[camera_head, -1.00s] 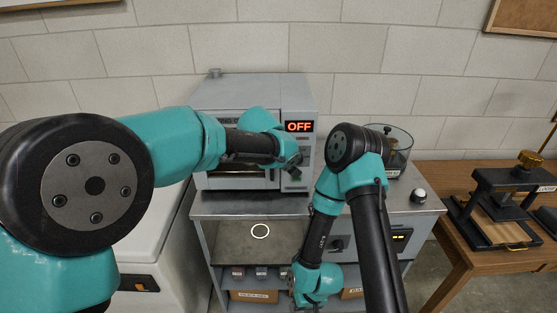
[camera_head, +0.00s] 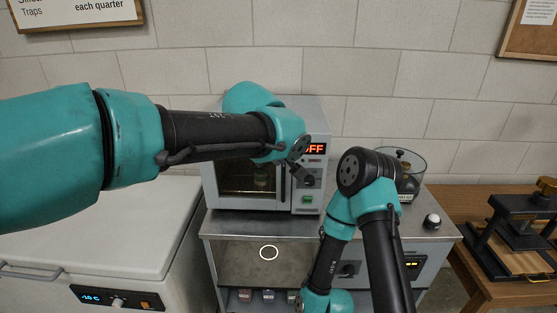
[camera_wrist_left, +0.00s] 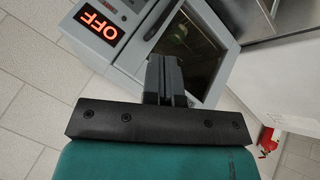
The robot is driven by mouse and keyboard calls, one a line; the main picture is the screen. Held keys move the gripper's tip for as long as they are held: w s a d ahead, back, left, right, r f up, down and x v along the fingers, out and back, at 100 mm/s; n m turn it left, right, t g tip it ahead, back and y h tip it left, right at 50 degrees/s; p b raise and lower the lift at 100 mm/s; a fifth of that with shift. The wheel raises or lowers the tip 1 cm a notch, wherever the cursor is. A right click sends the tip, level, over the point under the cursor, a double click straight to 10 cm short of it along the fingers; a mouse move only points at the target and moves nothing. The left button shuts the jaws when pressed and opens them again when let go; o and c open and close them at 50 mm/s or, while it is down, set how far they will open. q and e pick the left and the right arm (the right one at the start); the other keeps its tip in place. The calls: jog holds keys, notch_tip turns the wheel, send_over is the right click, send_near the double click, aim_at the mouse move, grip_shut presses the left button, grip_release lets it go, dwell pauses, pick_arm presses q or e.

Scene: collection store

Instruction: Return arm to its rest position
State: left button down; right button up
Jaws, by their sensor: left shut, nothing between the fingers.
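My left arm reaches across from the left in the head view. Its gripper (camera_head: 304,173) is small and dark there, in front of the control panel of the grey oven (camera_head: 318,130). In the left wrist view my left gripper (camera_wrist_left: 167,82) is shut and empty, with the oven (camera_wrist_left: 205,50) beyond it and apparently apart from it. The oven display reads OFF, and its door looks closed. My right arm hangs folded in front of the bench; its gripper is below the picture edge and hidden.
A steel bench (camera_head: 225,225) carries the oven and a round clear-lidded vessel (camera_head: 405,175). A white chest freezer (camera_head: 90,230) stands at the left. A wooden table (camera_head: 465,210) with a black press (camera_head: 510,235) is at the right. A fire extinguisher (camera_wrist_left: 268,142) shows in the wrist view.

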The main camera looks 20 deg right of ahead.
pick_arm(q)
jog(key=shift+f, duration=0.1)
dwell(0.3)
jog(key=w+a+f+g, duration=0.1)
jog(key=a+f, duration=0.6)
jog(key=f, duration=0.5)
jog(key=w+a+f+g, duration=0.1)
jog(key=a+f, duration=0.6)
jog(key=f, duration=0.4)
jog(key=w+a+f+g, duration=0.1)
jog(key=a+f, duration=0.6)
jog(key=f, duration=0.5)
jog(key=s+a+f+g+y, duration=0.1)
jog(key=s+a+f, duration=1.8)
jog(key=s, duration=0.1)
jog(key=shift+a+f+n+g, duration=0.2)
jog(key=shift+f+n+g, duration=0.2)
jog(key=c, duration=1.8)
grip_release()
